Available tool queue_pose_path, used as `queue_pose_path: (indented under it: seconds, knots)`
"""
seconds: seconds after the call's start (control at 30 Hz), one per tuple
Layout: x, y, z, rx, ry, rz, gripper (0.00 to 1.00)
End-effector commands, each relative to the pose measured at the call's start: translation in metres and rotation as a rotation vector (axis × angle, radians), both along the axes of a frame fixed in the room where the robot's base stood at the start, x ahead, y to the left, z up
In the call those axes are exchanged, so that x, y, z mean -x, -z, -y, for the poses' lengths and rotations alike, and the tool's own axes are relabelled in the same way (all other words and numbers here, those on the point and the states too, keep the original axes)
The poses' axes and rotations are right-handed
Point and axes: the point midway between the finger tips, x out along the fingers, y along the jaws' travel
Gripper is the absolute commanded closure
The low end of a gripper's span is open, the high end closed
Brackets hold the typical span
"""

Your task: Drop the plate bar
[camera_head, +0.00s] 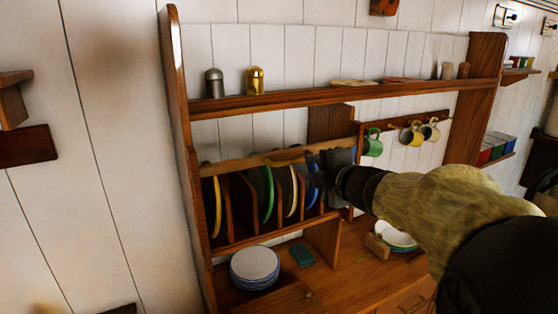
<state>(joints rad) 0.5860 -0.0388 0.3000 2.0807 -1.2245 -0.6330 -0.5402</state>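The plate bar (235,165) is a light wooden bar across the upper front of the plate rack (226,205). It sits slightly tilted, higher towards the right. Several plates stand on edge between the rack's dividers, among them a yellow one (217,207), a green one (268,195) and a blue one (312,190). My gripper (316,168) is at the bar's right end, in front of the blue plate. Its dark fingers overlap the bar's end, and I cannot tell whether they hold it. The bar's right end is partly hidden.
A shelf (350,97) with shakers runs above the rack. Mugs (411,134) hang to the right. A bowl (397,236) lies under my arm.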

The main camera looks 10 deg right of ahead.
Motion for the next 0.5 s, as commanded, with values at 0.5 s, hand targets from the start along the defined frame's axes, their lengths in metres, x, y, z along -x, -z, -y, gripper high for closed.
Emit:
queue_pose_path:
  seconds: [0.5]
  knots:
    - [-0.077, 0.016, -0.026, -0.002, -0.003, -0.002, 0.69]
